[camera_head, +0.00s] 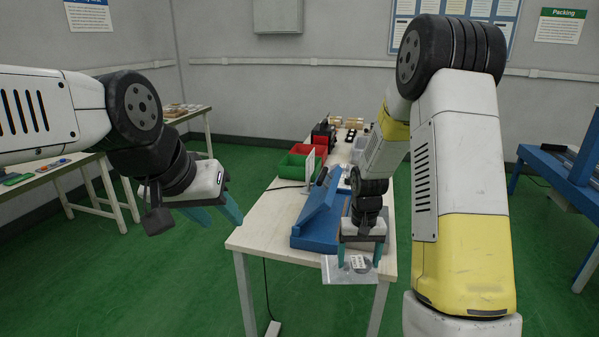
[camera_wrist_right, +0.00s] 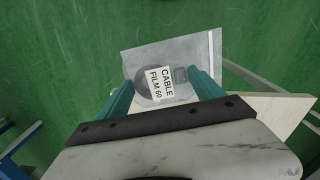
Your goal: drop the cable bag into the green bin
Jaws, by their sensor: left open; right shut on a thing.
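The cable bag (camera_head: 346,271) is a clear bag with a dark coiled cable and a white label. The green bin (camera_head: 292,166) stands farther back on the table, left of my right gripper, beside a red bin. My left gripper (camera_head: 222,215) is open and empty, left of the table above the floor.
A blue sloped stand (camera_head: 320,217) sits on the wooden table (camera_head: 262,236) between my right gripper and the bins. A red bin (camera_head: 316,153) adjoins the green one. A thin upright panel (camera_head: 309,165) stands just right of the green bin. The table's front left corner is clear.

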